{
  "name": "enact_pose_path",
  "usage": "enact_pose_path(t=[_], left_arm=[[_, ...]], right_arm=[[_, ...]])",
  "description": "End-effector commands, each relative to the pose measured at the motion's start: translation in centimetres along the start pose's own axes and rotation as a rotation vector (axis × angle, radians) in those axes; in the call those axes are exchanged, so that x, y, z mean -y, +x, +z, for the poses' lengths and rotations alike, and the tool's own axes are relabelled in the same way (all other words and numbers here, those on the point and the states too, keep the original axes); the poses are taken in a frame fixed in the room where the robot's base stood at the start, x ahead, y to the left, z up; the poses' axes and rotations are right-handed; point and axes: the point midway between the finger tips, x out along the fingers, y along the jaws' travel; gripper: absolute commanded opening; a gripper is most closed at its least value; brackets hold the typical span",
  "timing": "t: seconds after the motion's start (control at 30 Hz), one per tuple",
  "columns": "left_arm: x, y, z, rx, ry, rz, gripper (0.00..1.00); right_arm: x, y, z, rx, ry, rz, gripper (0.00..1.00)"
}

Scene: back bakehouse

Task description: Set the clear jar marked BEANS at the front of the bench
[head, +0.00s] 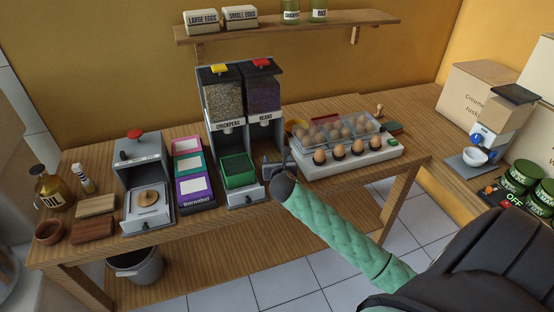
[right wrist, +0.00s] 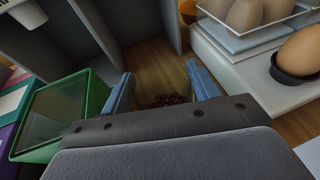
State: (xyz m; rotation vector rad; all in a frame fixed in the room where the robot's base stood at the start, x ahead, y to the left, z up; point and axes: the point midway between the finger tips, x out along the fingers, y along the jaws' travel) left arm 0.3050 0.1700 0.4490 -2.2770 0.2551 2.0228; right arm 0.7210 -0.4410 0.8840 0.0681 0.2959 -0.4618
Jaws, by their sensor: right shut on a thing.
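My right gripper (head: 277,168) reaches in from the right to the front part of the bench, just right of the dispenser. In the right wrist view its two blue-grey fingers (right wrist: 162,92) stand apart, shut on a clear jar whose dark red beans (right wrist: 165,100) show low between them. The jar's walls are hard to see and no BEANS mark is readable on it. In the head view the jar is hidden or too small to make out. The wooden bench (head: 330,205) runs under it. My left gripper is not in view.
The dispenser (head: 225,135), with bins lettered CHICKPEAS and BEANS, stands left of the gripper, a green tray (head: 238,170) in its base. An egg tester (head: 345,155) with eggs is close on the right. Jars (head: 291,12) stand on the wall shelf.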

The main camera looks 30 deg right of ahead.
Motion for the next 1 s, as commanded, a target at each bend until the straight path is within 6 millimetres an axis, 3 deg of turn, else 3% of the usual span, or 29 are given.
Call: enact_pose_path(t=[0.4,0.43,0.5,0.53,0.87,1.0], left_arm=[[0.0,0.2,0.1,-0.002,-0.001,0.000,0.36],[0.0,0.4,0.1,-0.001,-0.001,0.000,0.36],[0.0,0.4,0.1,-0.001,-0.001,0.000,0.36],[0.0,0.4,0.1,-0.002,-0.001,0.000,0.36],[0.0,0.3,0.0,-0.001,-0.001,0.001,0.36],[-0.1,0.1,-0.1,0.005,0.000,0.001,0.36]], right_arm=[[0.0,0.1,-0.2,0.002,0.000,0.000,0.28],[0.0,0.1,-0.3,0.001,0.000,0.000,0.67],[0.0,0.1,-0.3,0.001,0.000,0.000,0.81],[0.0,0.1,-0.3,0.001,0.000,0.000,0.83],[0.0,0.1,-0.1,0.001,0.001,0.000,0.83],[0.0,-1.2,-0.2,0.001,-0.001,0.000,0.83]])
